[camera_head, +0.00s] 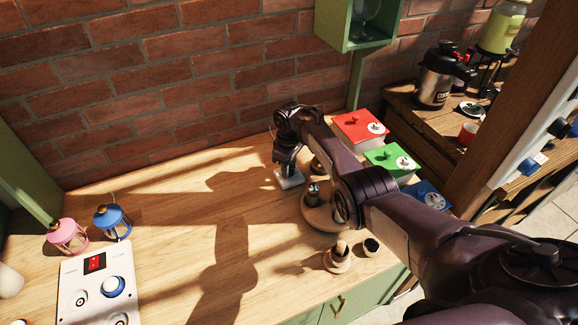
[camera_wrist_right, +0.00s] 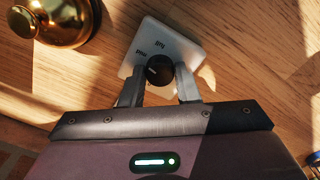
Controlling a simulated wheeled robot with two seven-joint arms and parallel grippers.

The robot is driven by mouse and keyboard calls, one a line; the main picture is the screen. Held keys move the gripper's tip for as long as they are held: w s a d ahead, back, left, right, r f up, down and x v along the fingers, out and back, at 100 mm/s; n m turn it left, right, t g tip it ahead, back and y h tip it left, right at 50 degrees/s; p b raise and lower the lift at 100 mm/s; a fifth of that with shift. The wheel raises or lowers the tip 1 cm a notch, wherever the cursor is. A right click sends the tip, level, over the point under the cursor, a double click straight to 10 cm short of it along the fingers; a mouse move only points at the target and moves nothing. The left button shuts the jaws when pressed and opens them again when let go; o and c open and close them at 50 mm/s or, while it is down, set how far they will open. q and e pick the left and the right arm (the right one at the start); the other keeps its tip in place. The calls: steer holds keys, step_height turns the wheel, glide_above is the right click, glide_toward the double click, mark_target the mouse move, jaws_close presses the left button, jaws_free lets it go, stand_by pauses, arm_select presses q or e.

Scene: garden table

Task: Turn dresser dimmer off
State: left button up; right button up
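The dimmer is a small white plate (camera_head: 288,180) on the wooden dresser top, by the far right part of it. In the right wrist view the plate (camera_wrist_right: 185,35) carries a black round knob (camera_wrist_right: 159,71) and printed words, one of them "full". My right gripper (camera_head: 288,168) points down at the plate. In the wrist view its two fingers (camera_wrist_right: 160,80) stand on either side of the knob and look shut on it. The knob is hidden behind the gripper in the head view. My left gripper is not in view.
A brass bell-like object (camera_wrist_right: 62,18) stands beside the plate. Red (camera_head: 358,128), green (camera_head: 390,158) and blue boxes line the right. Pink (camera_head: 67,236) and blue (camera_head: 112,222) lanterns and a switch panel (camera_head: 75,285) are at left. The middle dresser top is clear.

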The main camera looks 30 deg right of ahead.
steer(key=c, duration=0.3)
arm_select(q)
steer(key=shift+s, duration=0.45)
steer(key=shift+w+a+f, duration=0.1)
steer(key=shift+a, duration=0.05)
arm_select(e)
steer(key=shift+n, duration=0.4)
steer(key=n, duration=0.3)
steer(key=shift+d+b, duration=0.1)
steer(key=shift+b, duration=0.2)
steer(key=n+b, duration=0.1)
steer(key=n, duration=0.4)
steer(key=n+b, duration=0.2)
steer(key=n, duration=0.3)
steer(key=shift+w+b, duration=0.1)
steer(key=shift+b, duration=0.3)
arm_select(q)
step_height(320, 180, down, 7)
steer(key=b, duration=0.2)
arm_select(e)
steer(key=n, duration=0.5)
steer(key=shift+r, duration=0.1)
arm_select(q)
steer(key=shift+b, duration=0.3)
arm_select(e)
steer(key=shift+n, duration=0.3)
